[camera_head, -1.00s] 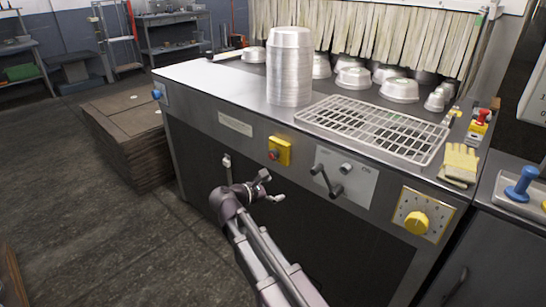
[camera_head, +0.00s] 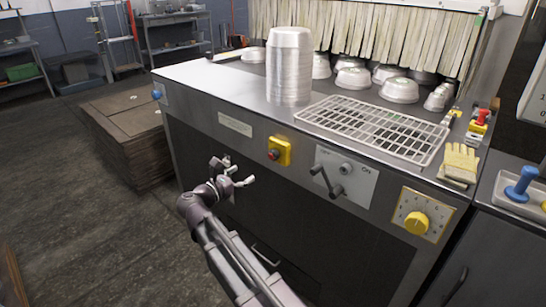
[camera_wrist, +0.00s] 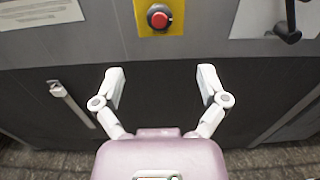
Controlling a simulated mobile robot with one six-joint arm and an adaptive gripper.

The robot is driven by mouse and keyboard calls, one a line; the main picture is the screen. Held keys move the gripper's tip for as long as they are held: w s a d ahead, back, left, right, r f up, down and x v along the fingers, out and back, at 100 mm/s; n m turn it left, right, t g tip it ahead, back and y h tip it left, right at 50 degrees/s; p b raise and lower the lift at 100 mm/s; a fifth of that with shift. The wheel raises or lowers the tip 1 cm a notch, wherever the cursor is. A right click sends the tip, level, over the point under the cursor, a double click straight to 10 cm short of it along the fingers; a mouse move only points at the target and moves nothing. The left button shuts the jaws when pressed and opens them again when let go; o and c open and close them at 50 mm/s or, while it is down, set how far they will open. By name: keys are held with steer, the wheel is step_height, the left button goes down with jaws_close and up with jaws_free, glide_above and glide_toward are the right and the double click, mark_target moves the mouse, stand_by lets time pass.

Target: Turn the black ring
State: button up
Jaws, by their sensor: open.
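The red button (camera_wrist: 159,20) sits on a yellow plate (camera_wrist: 144,28) at the top of the wrist view, with a thin black ring (camera_wrist: 149,13) around it. In the head view the red button (camera_head: 273,155) and its yellow plate (camera_head: 287,147) are on the machine's front, left of the crank panel. My gripper (camera_head: 236,173) is left of and below the plate, apart from it. In the wrist view my gripper (camera_wrist: 161,80) is open and empty, its fingers spread below the plate. The ring is small and only partly distinct in the head view.
A black crank (camera_head: 327,180) sticks out to the right of the plate, and a yellow dial (camera_head: 415,222) sits further right. A vertical handle (camera_wrist: 70,103) stands out from the lower front at left. A pan stack (camera_head: 290,70) stands on top.

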mark_target(271, 157)
steer(key=x, duration=1.3)
steer(key=shift+w+d, duration=0.15)
